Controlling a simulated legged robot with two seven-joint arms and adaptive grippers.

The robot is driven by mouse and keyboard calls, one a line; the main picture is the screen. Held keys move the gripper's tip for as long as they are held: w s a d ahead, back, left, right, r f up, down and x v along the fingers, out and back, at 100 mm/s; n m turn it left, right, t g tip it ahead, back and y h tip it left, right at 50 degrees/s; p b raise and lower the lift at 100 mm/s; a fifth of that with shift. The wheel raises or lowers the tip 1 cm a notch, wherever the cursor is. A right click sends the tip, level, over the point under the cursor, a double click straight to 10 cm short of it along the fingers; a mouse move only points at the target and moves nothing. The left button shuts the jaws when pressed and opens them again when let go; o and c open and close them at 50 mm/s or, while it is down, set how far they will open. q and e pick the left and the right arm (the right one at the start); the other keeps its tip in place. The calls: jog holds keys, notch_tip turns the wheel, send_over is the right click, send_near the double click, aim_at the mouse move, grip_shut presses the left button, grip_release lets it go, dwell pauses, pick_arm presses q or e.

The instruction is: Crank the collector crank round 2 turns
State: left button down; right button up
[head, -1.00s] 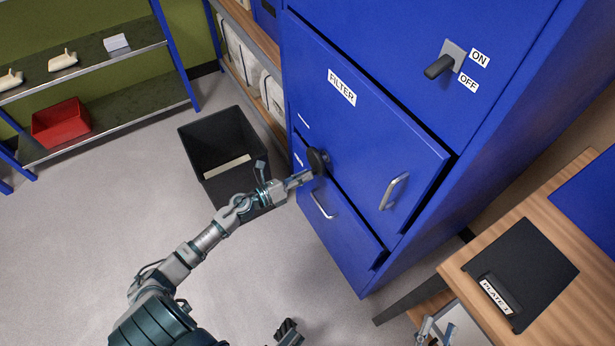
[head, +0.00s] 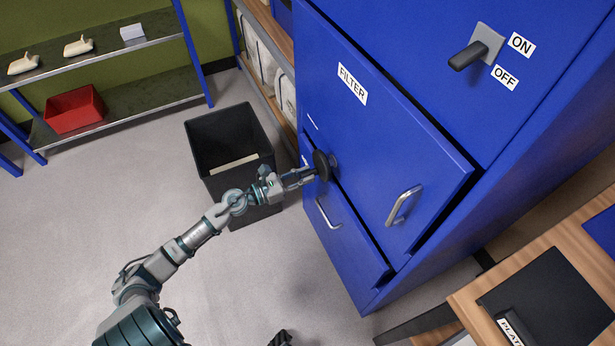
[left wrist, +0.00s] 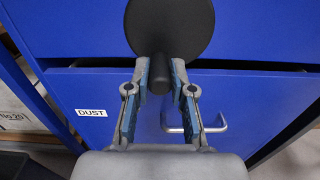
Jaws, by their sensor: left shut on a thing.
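The collector crank (head: 323,165) is a dark round disc with a handle on the front of the blue collector cabinet (head: 400,130), near the left edge between the filter door and the lower drawer. In the left wrist view the disc (left wrist: 170,25) fills the top middle, and its dark knob handle (left wrist: 160,75) sits between the fingers. My left gripper (head: 308,174) reaches in from the left and is shut on the crank handle; its two fingers (left wrist: 160,82) show on either side of it. At the bottom edge of the head view, a dark piece, perhaps my right gripper (head: 281,339), barely shows.
The filter door handle (head: 403,205) and drawer handle (head: 327,213) stick out near the crank. A black bin (head: 205,150) stands beside my left forearm. An ON/OFF lever (head: 470,55) is higher up. A wooden table (head: 480,310) stands at lower right. The floor at left is clear.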

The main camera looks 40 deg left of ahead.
pick_arm(q)
jog(key=shift+a+f, duration=0.15)
dwell(0.4)
jog(key=c, duration=1.1)
grip_release()
jog(key=shift+o, duration=0.5)
jog(key=shift+w+a, duration=0.1)
jog(key=v, duration=1.2)
